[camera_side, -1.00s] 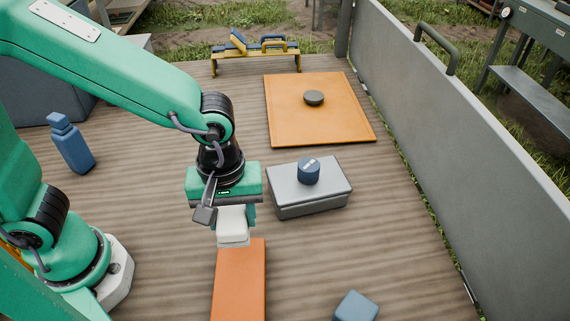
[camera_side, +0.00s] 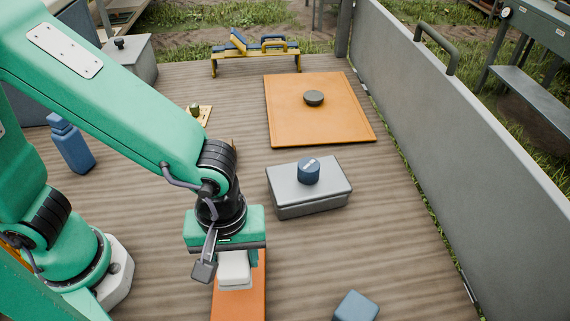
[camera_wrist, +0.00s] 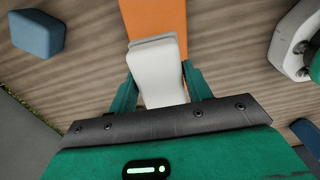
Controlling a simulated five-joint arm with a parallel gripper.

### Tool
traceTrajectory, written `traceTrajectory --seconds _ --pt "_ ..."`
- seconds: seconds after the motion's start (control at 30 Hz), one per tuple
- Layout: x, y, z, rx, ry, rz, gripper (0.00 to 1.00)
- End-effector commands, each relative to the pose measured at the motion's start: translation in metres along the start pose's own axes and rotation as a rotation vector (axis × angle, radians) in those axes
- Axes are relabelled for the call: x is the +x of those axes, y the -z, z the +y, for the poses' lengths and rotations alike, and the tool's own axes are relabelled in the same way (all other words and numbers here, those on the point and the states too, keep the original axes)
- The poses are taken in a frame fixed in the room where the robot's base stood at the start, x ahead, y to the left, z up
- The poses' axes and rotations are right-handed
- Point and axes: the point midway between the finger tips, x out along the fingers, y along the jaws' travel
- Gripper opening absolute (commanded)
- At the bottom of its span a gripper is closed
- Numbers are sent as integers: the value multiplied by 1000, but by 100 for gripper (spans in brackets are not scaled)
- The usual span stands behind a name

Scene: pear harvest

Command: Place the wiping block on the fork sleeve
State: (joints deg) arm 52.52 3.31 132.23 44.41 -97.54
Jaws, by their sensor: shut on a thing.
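The wiping block, a white block (camera_side: 234,270), is held in my gripper (camera_side: 233,262). In the wrist view the white block (camera_wrist: 158,75) sits between the two green fingers of my gripper (camera_wrist: 160,88), which are shut on its sides. The fork sleeve looks to be the long flat orange strip (camera_side: 238,306) at the bottom of the side view; it also shows in the wrist view (camera_wrist: 153,16). The block overlaps the strip in both views. I cannot tell whether it touches the strip or hangs just above it. My arm hides part of the strip.
A grey box (camera_side: 309,205) with a blue round piece (camera_side: 308,172) stands right of my gripper. A blue block (camera_side: 356,306) lies at the bottom right. An orange board (camera_side: 290,118) with a dark disc (camera_side: 314,98) lies behind. A blue bottle (camera_side: 72,146) stands left.

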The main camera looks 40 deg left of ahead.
Motion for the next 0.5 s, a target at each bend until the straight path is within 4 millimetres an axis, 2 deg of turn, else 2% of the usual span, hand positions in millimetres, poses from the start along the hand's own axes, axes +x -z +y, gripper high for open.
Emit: traceTrajectory --seconds 0.1,0.37,0.5 --pt "11 0 0 0 2 0 26" --pt "15 0 0 0 1 0 26" --pt "24 0 0 0 3 0 26"
